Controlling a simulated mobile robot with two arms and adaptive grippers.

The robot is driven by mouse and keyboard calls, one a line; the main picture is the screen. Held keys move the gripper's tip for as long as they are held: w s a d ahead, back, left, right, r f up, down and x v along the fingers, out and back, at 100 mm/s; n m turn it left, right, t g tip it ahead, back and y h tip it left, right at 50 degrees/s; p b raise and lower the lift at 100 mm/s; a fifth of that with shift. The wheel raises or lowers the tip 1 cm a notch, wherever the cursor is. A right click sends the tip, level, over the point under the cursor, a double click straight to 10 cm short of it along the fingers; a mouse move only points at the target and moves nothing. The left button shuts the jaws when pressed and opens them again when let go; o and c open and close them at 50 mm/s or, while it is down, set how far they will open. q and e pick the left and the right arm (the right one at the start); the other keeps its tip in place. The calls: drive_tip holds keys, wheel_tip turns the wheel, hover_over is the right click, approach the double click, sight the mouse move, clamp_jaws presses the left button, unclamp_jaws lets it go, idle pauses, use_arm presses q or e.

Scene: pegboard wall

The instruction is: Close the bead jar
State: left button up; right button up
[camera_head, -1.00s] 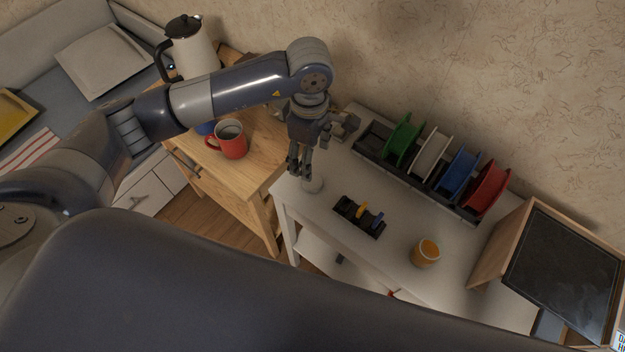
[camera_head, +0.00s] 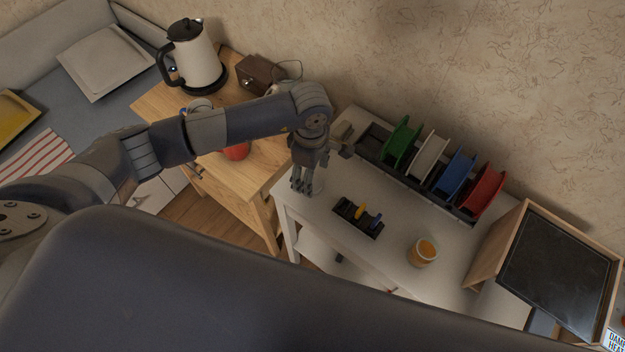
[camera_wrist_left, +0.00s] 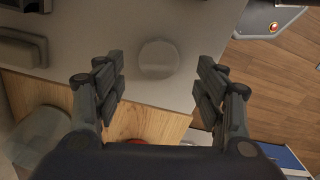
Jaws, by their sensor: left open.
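The bead jar (camera_head: 423,253), a small round jar with orange contents, stands on the white table at the front right. Its top looks uncovered. A clear, pale round disc, which looks like the lid (camera_wrist_left: 158,58), lies on the white tabletop near its left edge. In the head view the disc (camera_head: 317,187) is partly hidden by my left gripper (camera_head: 303,190). In the wrist view my left gripper (camera_wrist_left: 160,88) is open and empty, with its fingers on either side of the disc and apart from it. My right gripper is not in view.
A small black rack (camera_head: 358,217) with yellow and blue pieces stands between disc and jar. A holder with green, white, blue and red spools (camera_head: 457,172) lines the back. A wooden-framed dark panel (camera_head: 560,270) is at right. A wooden table with a kettle (camera_head: 196,62) is at left.

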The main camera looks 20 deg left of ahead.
use_arm(q)
drive_tip(key=shift+w+f+p, duration=0.15)
drive_tip(key=shift+f+p, duration=0.2)
drive_tip(key=shift+f, duration=1.3)
drive_tip(key=c, duration=0.8)
drive_tip(key=shift+o, duration=0.2)
